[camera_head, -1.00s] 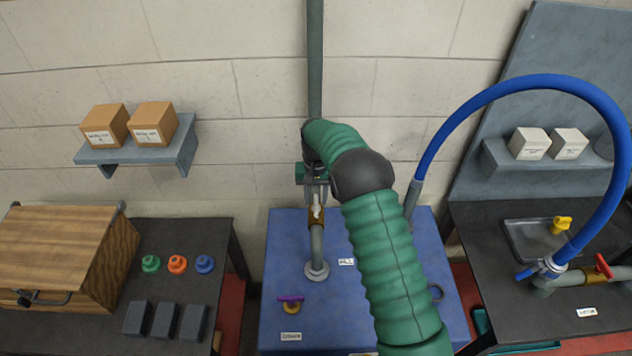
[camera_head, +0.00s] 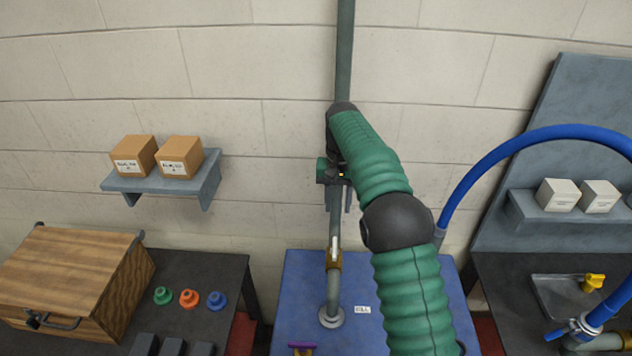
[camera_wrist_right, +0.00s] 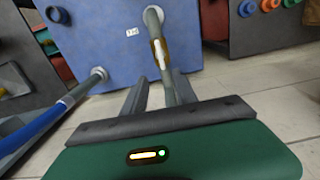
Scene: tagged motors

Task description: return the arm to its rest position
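My right arm (camera_head: 412,285) is green and ribbed with a dark elbow; it rises from the bottom of the head view toward the wall. My right gripper (camera_head: 340,205) is open and points down above a brass valve (camera_head: 334,260) with a white handle on a grey upright pipe (camera_head: 333,290). In the wrist view the two fingers (camera_wrist_right: 158,92) stand apart, with the valve (camera_wrist_right: 158,53) beyond them. I see nothing held. The arm partly hides the blue table (camera_head: 295,290). My left gripper is not in view.
A wall shelf (camera_head: 160,186) with two cardboard boxes is at left, above a wooden chest (camera_head: 65,280) and coloured knobs (camera_head: 189,299). At right a blue hose (camera_head: 500,150) arches near a grey board with white boxes (camera_head: 560,195). A tall pipe (camera_head: 344,50) runs up the wall.

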